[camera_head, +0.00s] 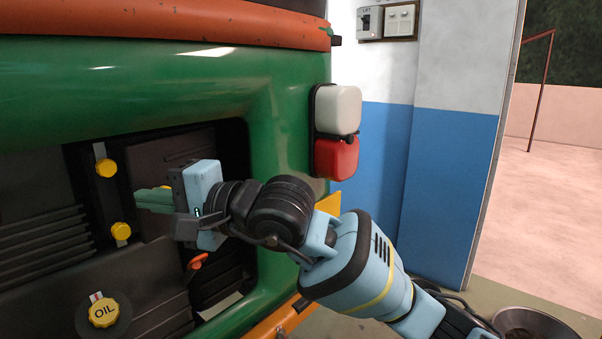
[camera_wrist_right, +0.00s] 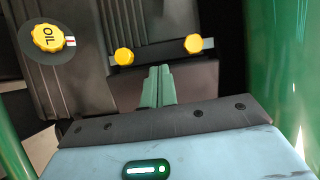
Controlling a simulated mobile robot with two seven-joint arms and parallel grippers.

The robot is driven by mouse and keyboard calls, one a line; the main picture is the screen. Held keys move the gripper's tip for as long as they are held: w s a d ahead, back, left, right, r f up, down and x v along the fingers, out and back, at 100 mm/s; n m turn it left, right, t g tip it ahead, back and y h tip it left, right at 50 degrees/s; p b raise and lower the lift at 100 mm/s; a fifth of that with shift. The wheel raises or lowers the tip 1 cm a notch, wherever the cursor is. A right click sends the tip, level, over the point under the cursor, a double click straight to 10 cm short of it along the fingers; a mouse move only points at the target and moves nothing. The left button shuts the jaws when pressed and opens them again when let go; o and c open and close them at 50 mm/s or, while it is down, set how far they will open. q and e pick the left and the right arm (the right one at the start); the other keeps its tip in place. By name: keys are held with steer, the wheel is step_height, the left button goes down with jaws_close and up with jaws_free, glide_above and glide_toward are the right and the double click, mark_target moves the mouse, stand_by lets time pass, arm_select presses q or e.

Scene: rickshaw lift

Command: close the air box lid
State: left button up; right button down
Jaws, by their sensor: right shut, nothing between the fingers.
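The air box (camera_head: 160,152) appears to be the dark ribbed housing inside the rickshaw's open engine bay. Two yellow knobs, an upper one (camera_head: 106,167) and a lower one (camera_head: 121,231), sit along a dark strip on its left side. In the right wrist view the knobs (camera_wrist_right: 124,56) lie just beyond the fingers. My right gripper (camera_head: 140,200) is shut and empty, with its green fingers pointing left, close in front of the housing between the two knobs. It covers part of the housing. I cannot tell the lid's edges or whether the fingers touch it. My left gripper is not in view.
The green rickshaw body (camera_head: 200,85) frames the bay closely around my right gripper. A yellow oil cap (camera_head: 104,312) and an orange-red handle (camera_head: 197,261) sit below. The tail lamp (camera_head: 338,110) juts out at the right. A metal bowl (camera_head: 535,325) stands on the floor.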

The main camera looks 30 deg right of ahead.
steer(key=shift+x, duration=0.8)
steer(key=shift+d, duration=0.15)
